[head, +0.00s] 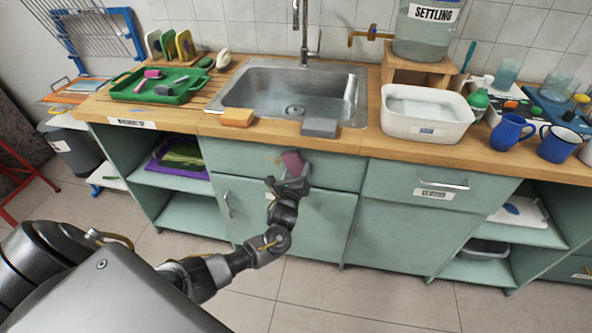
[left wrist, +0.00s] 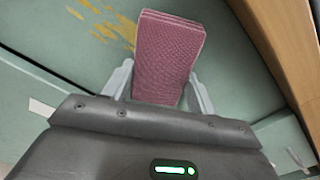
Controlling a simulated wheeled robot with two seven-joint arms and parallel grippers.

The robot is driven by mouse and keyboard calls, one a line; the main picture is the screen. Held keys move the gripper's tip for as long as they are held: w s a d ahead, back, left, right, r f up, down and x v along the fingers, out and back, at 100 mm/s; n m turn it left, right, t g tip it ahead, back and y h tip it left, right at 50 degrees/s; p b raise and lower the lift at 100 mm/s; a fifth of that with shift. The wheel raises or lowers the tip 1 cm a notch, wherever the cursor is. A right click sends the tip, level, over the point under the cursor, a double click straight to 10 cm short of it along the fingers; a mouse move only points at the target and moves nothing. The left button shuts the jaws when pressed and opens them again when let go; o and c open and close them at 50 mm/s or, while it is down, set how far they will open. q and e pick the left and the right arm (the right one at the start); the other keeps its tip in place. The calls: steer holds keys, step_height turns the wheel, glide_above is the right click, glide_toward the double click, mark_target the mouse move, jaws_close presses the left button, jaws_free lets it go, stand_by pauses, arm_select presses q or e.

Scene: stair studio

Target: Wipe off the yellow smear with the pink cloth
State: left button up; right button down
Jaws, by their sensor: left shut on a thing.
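The pink cloth (left wrist: 168,55) is a folded, textured block held between the fingers of my left gripper (left wrist: 160,90). In the head view the cloth (head: 292,162) is in front of the teal panel below the sink, with my left gripper (head: 290,182) just under it. The yellow smear (left wrist: 105,25) shows as streaky patches on the teal cabinet front, left of the cloth in the left wrist view. In the head view only a small part of it shows beside the cloth. I cannot tell whether the cloth touches the panel. My right gripper is out of view.
A green tray (head: 185,94) stands left and a white basin (head: 428,125) right.

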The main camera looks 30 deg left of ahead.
mark_target(267, 160)
arm_select(q)
steer(key=shift+s, duration=0.1)
steer(key=shift+s+a+r+p, duration=0.15)
steer(key=shift+a+p, duration=0.25)
steer(key=shift+a, duration=0.45)
steer(key=shift+s+a+p, duration=0.3)
steer(key=shift+a+p, duration=0.05)
steer(key=shift+a, duration=0.45)
steer(key=shift+s+a+p, duration=0.3)
steer(key=shift+a, duration=0.55)
steer(key=shift+s+a+p, duration=0.3)
steer(key=shift+a+p, duration=0.05)
steer(key=shift+a, duration=0.45)
steer(key=shift+s+a, duration=0.1)
steer(key=shift+a, duration=0.05)
steer(key=shift+a, duration=0.15)
steer(key=shift+s+a+p, duration=0.2)
steer(key=shift+s+a, duration=0.05)
steer(key=shift+a, duration=0.6)
steer(key=shift+s+a+p, duration=0.2)
steer(key=shift+a, duration=0.6)
